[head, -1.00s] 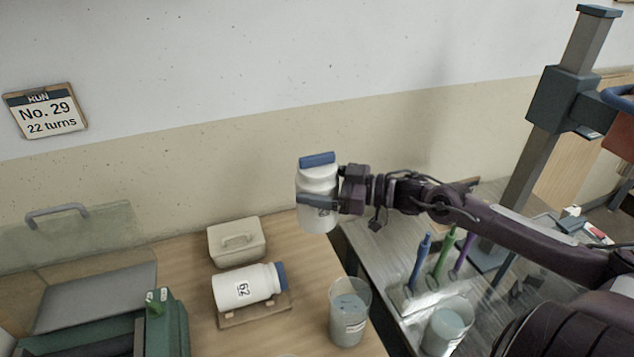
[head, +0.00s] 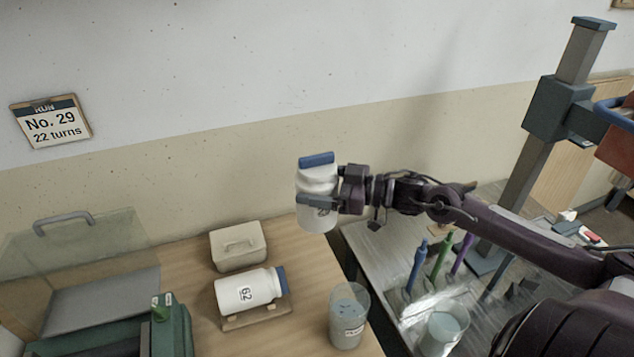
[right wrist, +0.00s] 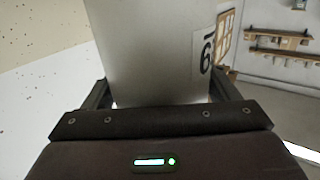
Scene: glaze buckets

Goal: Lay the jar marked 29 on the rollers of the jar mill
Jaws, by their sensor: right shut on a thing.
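My right gripper (head: 326,202) is shut on a white jar with a blue cap (head: 316,180). It holds the jar nearly upright, cap up, above the back of the wooden table. The jar's number is partly hidden by a finger; the right wrist view shows the jar body (right wrist: 150,50) and one digit like a 6 or turned 9. A second white blue-capped jar (head: 246,291) lies on a small wooden cradle (head: 262,318); its label looks like 62, which is also 29 upside down. The green jar mill (head: 170,330) is cut off at bottom left; its rollers barely show. My left gripper is out of view.
A clear guard with a grey handle (head: 63,222) stands at the mill's back. A wall card (head: 51,122) reads "No. 29, 22 turns". Colored tools (head: 440,260) stand on the right bench.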

